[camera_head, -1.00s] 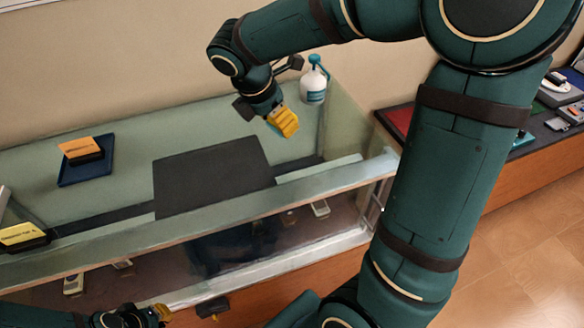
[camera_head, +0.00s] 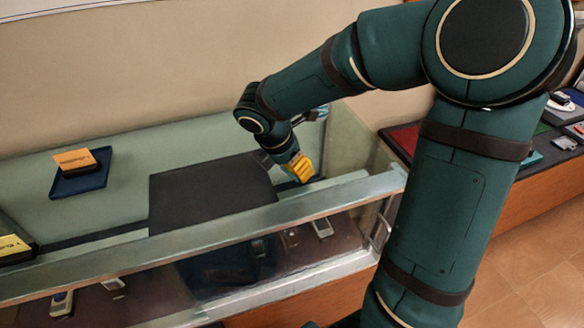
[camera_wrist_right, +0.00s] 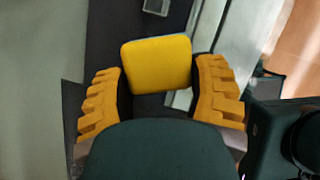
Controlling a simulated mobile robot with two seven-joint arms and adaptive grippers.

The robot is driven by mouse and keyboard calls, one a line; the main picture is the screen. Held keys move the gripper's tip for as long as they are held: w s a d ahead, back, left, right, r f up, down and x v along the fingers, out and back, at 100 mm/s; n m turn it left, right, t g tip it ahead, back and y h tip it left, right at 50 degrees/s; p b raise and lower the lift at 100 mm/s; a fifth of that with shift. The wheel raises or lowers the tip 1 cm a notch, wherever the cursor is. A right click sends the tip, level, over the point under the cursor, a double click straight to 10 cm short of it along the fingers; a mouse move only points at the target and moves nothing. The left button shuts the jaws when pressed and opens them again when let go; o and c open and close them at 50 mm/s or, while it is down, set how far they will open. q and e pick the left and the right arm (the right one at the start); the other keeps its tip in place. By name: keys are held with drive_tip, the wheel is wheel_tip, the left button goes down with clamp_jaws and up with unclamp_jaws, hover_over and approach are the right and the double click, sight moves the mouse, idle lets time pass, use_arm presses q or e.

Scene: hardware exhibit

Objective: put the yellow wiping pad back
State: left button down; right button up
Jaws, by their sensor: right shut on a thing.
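The yellow wiping pad (camera_wrist_right: 157,65) shows in the right wrist view as a flat yellow block with rounded corners and a thin grey-blue far edge. It sits between the ribbed yellow fingers of my right gripper (camera_wrist_right: 158,95), which is shut on it. In the head view my right gripper (camera_head: 301,168) points down over the right end of the glass case, close to a dark strip on its top. There the pad is hard to tell from the yellow fingers. Whether it touches the surface cannot be told. My left gripper is out of view.
A dark mat (camera_head: 210,193) lies left of my right gripper. Further left, an orange-topped black block sits on a blue tray (camera_head: 88,181). A yellow-topped black block (camera_head: 12,248) is at the left edge. The case's front rail (camera_head: 200,238) runs across in front.

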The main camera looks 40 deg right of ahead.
drive_tip(key=shift+f, duration=0.25)
drive_tip(key=shift+f, duration=0.15)
drive_tip(key=o, duration=1.1)
drive_tip(key=shift+o, duration=0.2)
drive_tip(key=shift+r, duration=0.3)
drive_tip(key=p+v, duration=0.2)
drive_tip(key=v, duration=0.9)
drive_tip(key=shift+a+r, duration=0.15)
drive_tip(key=shift+r, duration=0.25)
